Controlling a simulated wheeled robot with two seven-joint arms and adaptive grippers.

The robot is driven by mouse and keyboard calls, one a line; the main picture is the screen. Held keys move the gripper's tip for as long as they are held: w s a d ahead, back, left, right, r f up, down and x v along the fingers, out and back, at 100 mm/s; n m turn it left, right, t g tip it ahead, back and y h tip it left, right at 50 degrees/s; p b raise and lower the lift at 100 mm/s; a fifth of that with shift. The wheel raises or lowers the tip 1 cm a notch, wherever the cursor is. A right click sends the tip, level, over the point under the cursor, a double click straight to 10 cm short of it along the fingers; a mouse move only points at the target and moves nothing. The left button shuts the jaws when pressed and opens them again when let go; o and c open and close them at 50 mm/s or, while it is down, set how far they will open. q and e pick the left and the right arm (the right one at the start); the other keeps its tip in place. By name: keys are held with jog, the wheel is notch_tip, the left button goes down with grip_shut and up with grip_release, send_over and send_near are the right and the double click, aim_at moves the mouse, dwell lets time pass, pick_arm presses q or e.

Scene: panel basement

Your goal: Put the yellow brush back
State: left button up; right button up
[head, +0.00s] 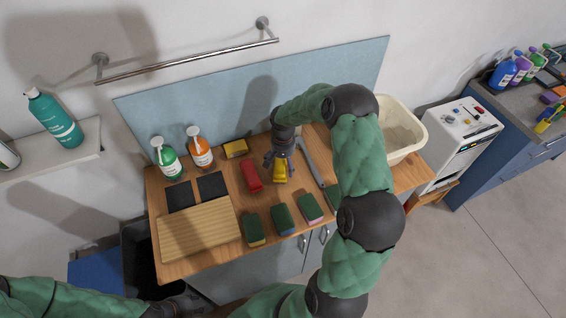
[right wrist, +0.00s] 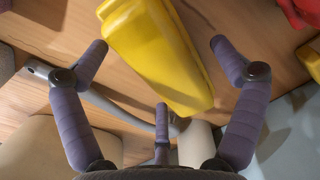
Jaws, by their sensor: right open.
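The yellow brush (head: 280,174) lies on the wooden worktop (head: 180,262), right of a red brush-like block (head: 251,176). My right gripper (head: 278,158) is directly over it, fingers pointing down. In the right wrist view, the yellow brush (right wrist: 158,52) lies beyond and between the spread fingers of the right gripper (right wrist: 158,75), which look open and apart from it. My left gripper (head: 188,303) is low at the bottom left of the head view, dark and partly cut off; its fingers are unclear.
Green sponges (head: 283,219) line the front edge. A ribbed wooden board (head: 198,229) and dark pads (head: 212,186) lie left. A grey curved tool (head: 311,162) lies close right of the gripper. A cream basin (head: 404,132) stands at right.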

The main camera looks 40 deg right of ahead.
aim_at(283, 162)
notch_tip(283, 162, up, 12)
jog(key=shift+p, duration=0.3)
dwell(0.3)
